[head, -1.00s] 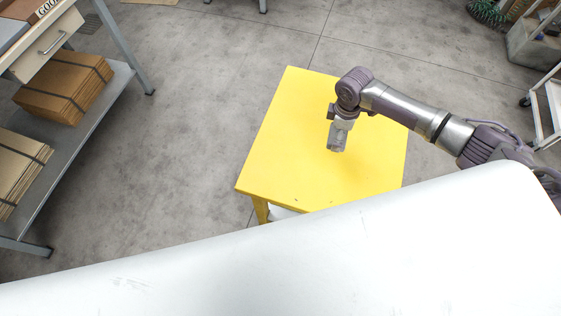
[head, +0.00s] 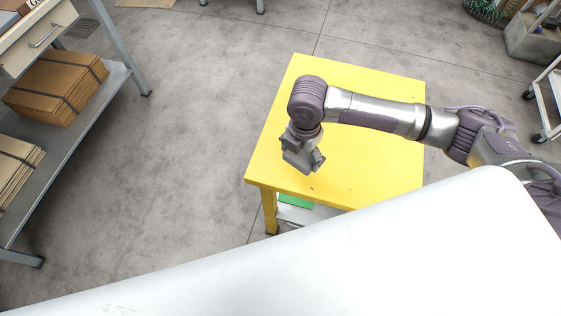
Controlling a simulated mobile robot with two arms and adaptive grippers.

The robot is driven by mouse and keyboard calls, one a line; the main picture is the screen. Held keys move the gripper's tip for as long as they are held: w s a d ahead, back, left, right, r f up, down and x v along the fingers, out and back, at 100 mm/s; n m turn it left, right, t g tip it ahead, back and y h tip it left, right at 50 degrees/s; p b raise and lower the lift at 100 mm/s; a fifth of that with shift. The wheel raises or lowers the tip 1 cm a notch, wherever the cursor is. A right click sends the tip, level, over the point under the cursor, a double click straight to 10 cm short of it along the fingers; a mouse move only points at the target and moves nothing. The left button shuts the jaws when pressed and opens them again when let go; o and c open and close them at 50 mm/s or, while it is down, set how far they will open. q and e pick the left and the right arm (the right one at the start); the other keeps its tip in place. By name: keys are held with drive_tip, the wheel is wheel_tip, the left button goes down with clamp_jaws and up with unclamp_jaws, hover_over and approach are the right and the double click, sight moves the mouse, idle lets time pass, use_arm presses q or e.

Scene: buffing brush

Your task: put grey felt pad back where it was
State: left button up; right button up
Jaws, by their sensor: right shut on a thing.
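My right gripper (head: 303,165) points down over the left front part of the yellow table (head: 375,165). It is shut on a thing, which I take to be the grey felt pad. The pad cannot be told apart from the grey fingers at this size, and no other grey pad shows on the table top. Whether the gripper touches the table top is unclear. My left gripper is out of view.
A green thing (head: 296,201) lies on a pale lower shelf (head: 292,215) under the yellow table. A grey workbench with bundled cardboard (head: 57,88) stands at the left. A white cart (head: 548,105) is at the far right. The floor between is clear.

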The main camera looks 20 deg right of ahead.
hover_over(282, 167)
wheel_tip(282, 167, down, 3)
drive_tip(key=shift+a+f, duration=0.1)
drive_tip(key=shift+a, duration=0.05)
drive_tip(key=shift+f, duration=2.05)
drive_tip(key=shift+f, duration=0.2)
drive_tip(key=o, duration=0.9)
drive_tip(key=shift+c, duration=0.2)
drive_tip(key=shift+r, duration=0.1)
wheel_tip(282, 167, up, 12)
drive_tip(key=shift+r, duration=0.15)
drive_tip(key=shift+s, duration=0.1)
